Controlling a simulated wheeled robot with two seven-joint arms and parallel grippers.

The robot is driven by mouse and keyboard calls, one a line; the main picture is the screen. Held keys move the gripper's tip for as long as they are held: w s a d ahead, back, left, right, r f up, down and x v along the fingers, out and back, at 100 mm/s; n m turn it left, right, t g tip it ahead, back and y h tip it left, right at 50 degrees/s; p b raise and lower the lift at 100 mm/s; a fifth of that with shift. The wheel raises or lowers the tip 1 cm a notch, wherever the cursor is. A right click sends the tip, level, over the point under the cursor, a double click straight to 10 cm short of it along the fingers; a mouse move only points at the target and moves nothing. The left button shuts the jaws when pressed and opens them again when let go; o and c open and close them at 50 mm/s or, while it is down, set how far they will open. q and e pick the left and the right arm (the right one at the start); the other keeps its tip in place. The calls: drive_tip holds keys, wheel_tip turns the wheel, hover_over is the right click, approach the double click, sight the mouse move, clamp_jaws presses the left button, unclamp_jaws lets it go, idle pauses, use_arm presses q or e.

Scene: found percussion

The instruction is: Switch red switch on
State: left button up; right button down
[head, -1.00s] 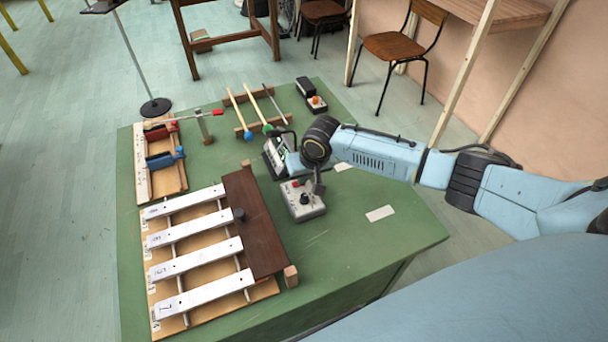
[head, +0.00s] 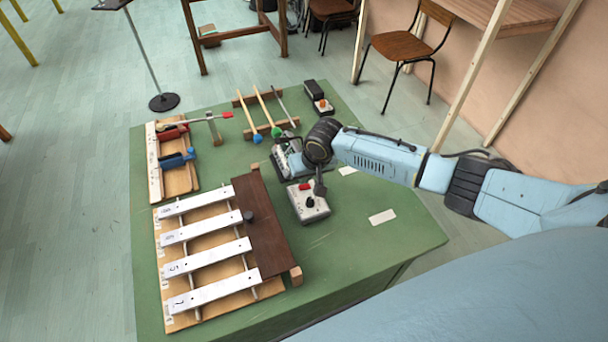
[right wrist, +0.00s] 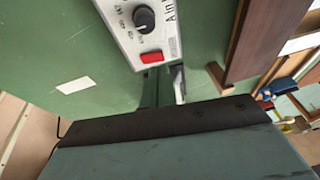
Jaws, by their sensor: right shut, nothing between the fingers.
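The red switch (head: 305,186) is a small red rocker on a light grey box (head: 311,213) with a black knob, on the green table. In the right wrist view the red switch (right wrist: 152,57) shows clearly near the box's edge, beside the knob (right wrist: 144,19). My right gripper (head: 320,188) points down just right of the switch in the head view. In the right wrist view its fingertips (right wrist: 165,72) are close by the switch's edge. It is shut and empty. I cannot tell whether it touches the switch or which way the switch is set. My left gripper is not in view.
A metal-bar xylophone (head: 207,240) with a dark wooden board (head: 262,222) stands left of the box. Mallets (head: 267,108) on racks, clamps (head: 177,160) and a small black box with an orange knob (head: 322,105) lie further back. The table's right front is mostly clear.

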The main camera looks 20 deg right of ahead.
drive_tip(key=d+p+v, duration=0.1)
drive_tip(key=p+v, duration=0.1)
drive_tip(key=v, duration=0.9)
drive_tip(key=shift+w+d, duration=0.15)
drive_tip(key=shift+d, duration=0.05)
